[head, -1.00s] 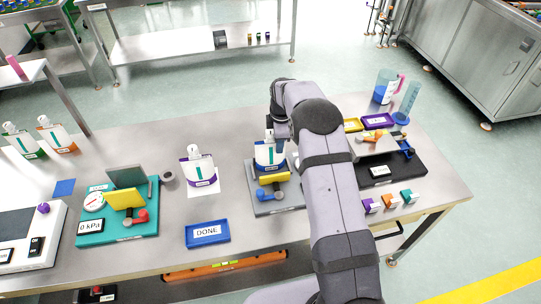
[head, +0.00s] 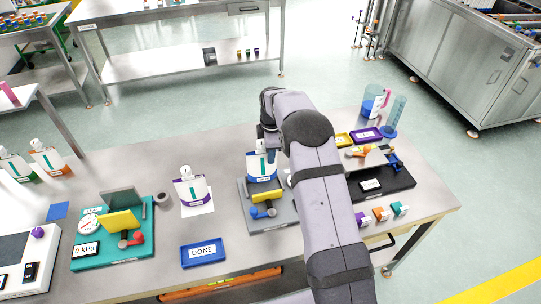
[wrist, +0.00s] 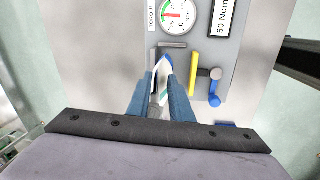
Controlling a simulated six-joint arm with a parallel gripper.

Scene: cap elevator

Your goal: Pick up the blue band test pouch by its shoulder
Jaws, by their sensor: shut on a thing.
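The blue band test pouch (head: 262,168), white with a blue band and a teal stripe, is upright at the grey torque fixture (head: 254,215), behind its yellow clamp plate (head: 267,196). My gripper (head: 268,146) is at the pouch's top, which it partly hides. In the wrist view my blue fingers (wrist: 162,95) are shut on the pouch (wrist: 166,66), seen edge-on between them. The clamp plate (wrist: 194,73) with its blue-knobbed lever stands close to the right of the fingers. I cannot tell whether the pouch's base touches the fixture.
A purple band pouch (head: 190,188) stands on a white sheet to the left. A blue DONE tray (head: 204,252) lies in front of it, and a teal pressure fixture (head: 140,245) is further left. A black station (head: 372,184) and small coloured boxes are on the right.

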